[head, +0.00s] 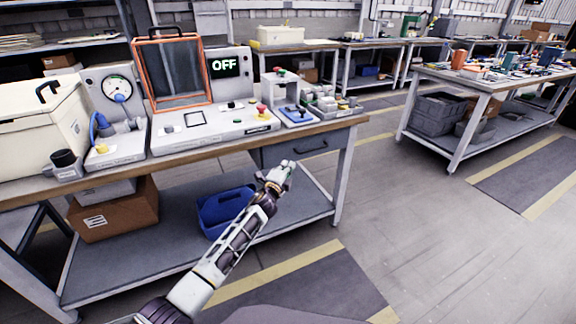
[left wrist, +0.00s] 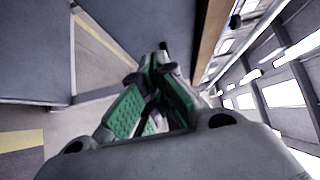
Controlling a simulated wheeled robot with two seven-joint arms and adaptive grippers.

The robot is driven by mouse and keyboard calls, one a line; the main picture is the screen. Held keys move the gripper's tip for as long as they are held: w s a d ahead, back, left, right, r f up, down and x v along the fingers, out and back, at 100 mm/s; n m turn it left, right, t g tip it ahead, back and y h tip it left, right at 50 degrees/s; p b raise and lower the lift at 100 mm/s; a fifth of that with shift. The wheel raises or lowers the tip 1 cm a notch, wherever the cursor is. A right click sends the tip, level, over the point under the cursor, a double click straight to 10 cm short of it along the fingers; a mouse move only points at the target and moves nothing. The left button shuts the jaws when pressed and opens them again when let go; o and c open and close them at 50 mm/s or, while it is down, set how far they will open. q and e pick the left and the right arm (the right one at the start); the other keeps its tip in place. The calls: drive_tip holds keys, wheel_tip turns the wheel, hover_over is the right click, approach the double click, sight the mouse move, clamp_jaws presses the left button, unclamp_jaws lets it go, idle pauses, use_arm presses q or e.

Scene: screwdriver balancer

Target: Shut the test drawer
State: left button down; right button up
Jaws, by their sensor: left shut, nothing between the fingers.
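The test drawer (head: 285,152) is a grey drawer under the right end of the workbench, with a dark bar handle (head: 311,147) on its front. Its front lies close under the bench top; I cannot tell whether it stands slightly out. My left gripper (head: 287,167) is in front of the drawer's left part, left of and a little below the handle. I cannot tell whether it touches the drawer. In the left wrist view the green-padded fingers (left wrist: 152,92) are together with nothing held. My right gripper is not in view.
The workbench's wooden edge (head: 210,150) runs above the drawer. A test panel (head: 210,130) with an OFF display and an orange-framed guard stands on top. A blue bin (head: 222,212) and a cardboard box (head: 115,212) sit on the lower shelf.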

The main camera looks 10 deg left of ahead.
use_arm(q)
drive_tip(key=s+a+p, duration=0.1)
drive_tip(key=s+p, duration=0.1)
drive_tip(key=s, duration=0.6)
drive_tip(key=shift+a, duration=0.2)
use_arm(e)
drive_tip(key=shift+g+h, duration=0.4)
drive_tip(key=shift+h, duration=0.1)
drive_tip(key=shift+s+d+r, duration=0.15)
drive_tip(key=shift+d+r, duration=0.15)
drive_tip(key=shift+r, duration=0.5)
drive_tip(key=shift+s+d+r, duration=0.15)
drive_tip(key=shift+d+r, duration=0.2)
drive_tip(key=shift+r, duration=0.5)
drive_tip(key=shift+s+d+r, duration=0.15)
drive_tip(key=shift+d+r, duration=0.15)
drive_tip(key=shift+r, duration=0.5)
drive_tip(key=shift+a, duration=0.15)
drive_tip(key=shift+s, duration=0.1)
